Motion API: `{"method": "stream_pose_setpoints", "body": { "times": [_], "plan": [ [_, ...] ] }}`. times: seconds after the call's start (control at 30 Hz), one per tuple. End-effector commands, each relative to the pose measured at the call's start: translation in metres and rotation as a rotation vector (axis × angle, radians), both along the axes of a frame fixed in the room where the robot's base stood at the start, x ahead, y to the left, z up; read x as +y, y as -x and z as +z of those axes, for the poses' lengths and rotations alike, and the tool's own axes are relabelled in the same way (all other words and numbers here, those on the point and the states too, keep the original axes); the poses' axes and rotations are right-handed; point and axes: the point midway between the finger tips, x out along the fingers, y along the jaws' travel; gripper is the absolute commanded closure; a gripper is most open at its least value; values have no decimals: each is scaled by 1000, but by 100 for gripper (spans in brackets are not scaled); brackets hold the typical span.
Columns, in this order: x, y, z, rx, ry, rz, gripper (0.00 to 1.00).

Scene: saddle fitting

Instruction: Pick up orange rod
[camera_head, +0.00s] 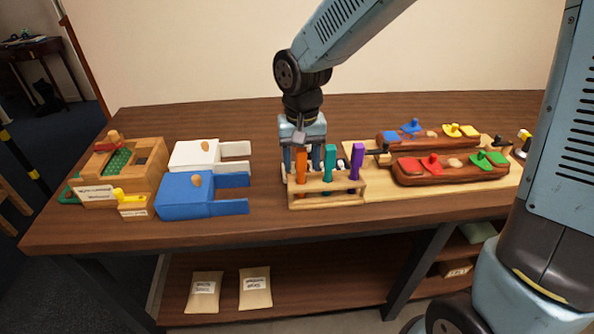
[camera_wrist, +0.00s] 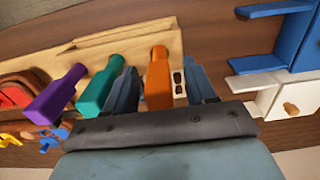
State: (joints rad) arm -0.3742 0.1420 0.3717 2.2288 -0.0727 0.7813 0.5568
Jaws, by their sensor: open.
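The orange rod (camera_head: 301,165) stands upright at the left end of a small wooden rack (camera_head: 325,199), beside a teal rod (camera_head: 330,162) and a purple rod (camera_head: 356,161). My gripper (camera_head: 302,165) is open and points down over the rack's left end. In the wrist view the orange rod (camera_wrist: 158,80) shows between the two fingers of my gripper (camera_wrist: 162,90). The teal rod (camera_wrist: 103,88) is just outside one finger. The purple rod (camera_wrist: 57,92) is farther left. I cannot tell whether either finger touches the orange rod.
A blue block (camera_head: 187,203) and a white block (camera_head: 194,156) with prongs lie left of the rack. A wooden box (camera_head: 150,165) is farther left. Brown boards (camera_head: 410,180) with coloured pieces lie on a light mat to the right. The table's back is clear.

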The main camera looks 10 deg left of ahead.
Motion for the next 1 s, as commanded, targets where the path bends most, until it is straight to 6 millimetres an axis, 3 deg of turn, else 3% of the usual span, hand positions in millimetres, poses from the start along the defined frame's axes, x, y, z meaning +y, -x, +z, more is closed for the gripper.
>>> {"method": "stream_pose_setpoints", "body": {
  "times": [0.23, 0.8, 1.0],
  "plan": [
    [0, 0, -2, 0, 0, 0, 45],
    [-1, 0, -2, 0, 0, -1, 98],
    [-1, 0, -2, 0, 0, -2, 100]
  ]
}}
